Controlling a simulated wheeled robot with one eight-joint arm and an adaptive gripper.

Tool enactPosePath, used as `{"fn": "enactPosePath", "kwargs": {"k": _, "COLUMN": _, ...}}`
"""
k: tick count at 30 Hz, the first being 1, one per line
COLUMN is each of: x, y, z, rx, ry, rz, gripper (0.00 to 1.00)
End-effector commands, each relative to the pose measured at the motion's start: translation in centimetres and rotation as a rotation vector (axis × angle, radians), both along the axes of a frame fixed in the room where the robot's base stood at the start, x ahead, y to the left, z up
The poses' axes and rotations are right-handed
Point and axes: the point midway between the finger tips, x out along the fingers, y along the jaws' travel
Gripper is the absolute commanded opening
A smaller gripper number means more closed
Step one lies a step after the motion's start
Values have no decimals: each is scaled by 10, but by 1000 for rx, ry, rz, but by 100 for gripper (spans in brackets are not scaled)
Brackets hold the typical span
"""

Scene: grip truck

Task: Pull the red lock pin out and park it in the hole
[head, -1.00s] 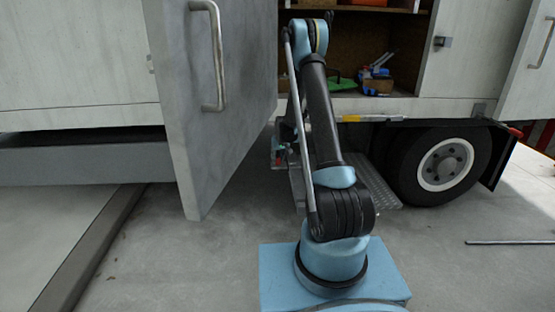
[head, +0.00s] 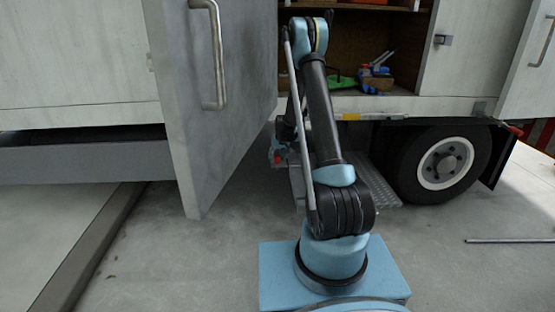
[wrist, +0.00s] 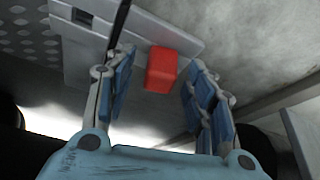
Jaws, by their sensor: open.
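The red lock pin's block-shaped head (wrist: 161,69) shows in the wrist view against a grey metal plate (wrist: 190,42). My gripper (wrist: 157,77) is open, with one blue-padded finger on each side of the red head and a visible gap on both sides. Neither finger appears to touch it. The pin's shaft is not visible. A small dark square opening (wrist: 82,16) shows in the plate at the upper left; I cannot tell whether it is the parking hole.
An open grey door (head: 205,120) stands close to the left of my arm. A perforated step (head: 375,185) and a wheel (head: 445,163) are to the right. An open compartment with tools (head: 375,75) is behind. A metal rod (head: 508,240) lies on the floor at right.

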Motion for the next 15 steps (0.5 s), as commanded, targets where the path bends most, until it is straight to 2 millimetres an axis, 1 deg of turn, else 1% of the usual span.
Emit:
{"fn": "enactPosePath", "kwargs": {"k": 4, "x": 0, "y": 0, "z": 1, "rx": 0, "ry": 0, "rz": 0, "gripper": 50}}
{"fn": "enactPosePath", "kwargs": {"k": 8, "x": -3, "y": -1, "z": 8, "rx": 0, "ry": 0, "rz": 0, "gripper": 50}}
{"fn": "enactPosePath", "kwargs": {"k": 15, "x": -14, "y": -4, "z": 35, "rx": 0, "ry": 0, "rz": -1, "gripper": 50}}
